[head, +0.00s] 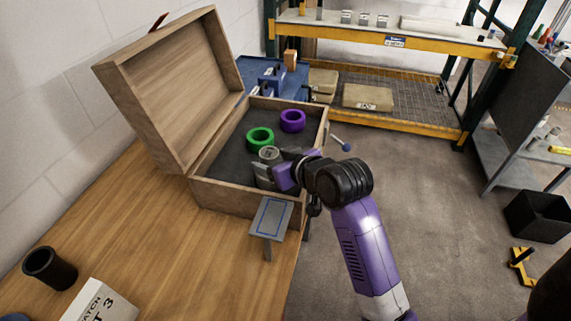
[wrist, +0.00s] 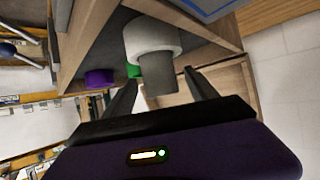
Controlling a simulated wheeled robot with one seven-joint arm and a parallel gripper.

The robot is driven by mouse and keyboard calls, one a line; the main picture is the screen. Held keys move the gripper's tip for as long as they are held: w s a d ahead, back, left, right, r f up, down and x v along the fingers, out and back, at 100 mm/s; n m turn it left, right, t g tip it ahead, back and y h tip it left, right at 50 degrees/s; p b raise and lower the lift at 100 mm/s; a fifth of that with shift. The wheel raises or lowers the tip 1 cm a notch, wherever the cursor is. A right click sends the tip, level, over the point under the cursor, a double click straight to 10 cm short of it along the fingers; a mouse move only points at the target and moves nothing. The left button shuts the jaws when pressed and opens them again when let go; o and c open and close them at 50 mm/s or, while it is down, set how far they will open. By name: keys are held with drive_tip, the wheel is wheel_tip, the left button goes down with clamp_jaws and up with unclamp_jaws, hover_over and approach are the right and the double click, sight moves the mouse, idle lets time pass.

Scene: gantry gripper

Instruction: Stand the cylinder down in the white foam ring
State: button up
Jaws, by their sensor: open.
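The grey cylinder (head: 268,153) is upright in the open wooden box, near its front right corner. In the wrist view the cylinder (wrist: 158,88) sticks out of the white foam ring (wrist: 150,36), which surrounds its far end. The white ring (head: 263,182) is partly hidden in the head view. My gripper (head: 284,168) is beside the cylinder, coming from the right. In the wrist view my gripper (wrist: 162,92) is open, with one finger on each side of the cylinder and a gap at least on the left. How deep the cylinder sits is hidden.
A green ring (head: 260,138) and a purple ring (head: 292,121) lie behind in the box (head: 236,200). Its raised lid (head: 170,85) stands at the left. A small grey stand (head: 270,217) is in front. A black cup (head: 49,268) stands on the wooden table (head: 165,240).

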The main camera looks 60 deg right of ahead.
drive_tip(key=v, duration=0.7)
idle(0.5)
wheel_tip(320, 180, up, 5)
drive_tip(key=d+m+t+h, duration=0.1)
drive_tip(key=d+t+h, duration=0.1)
drive_tip(key=t, duration=0.1)
drive_tip(key=s+a+f+n+y, duration=0.2)
drive_tip(key=s+a+f, duration=0.3)
drive_tip(key=s+a, duration=0.6)
drive_tip(key=s+a+f+n+y, duration=0.2)
drive_tip(key=s+a+f+y, duration=0.2)
drive_tip(key=s+a, duration=0.7)
wheel_tip(320, 180, down, 3)
drive_tip(key=shift+s+a+r+n+b, duration=0.2)
drive_tip(key=shift+s+n+b, duration=0.2)
drive_tip(key=shift+s, duration=0.2)
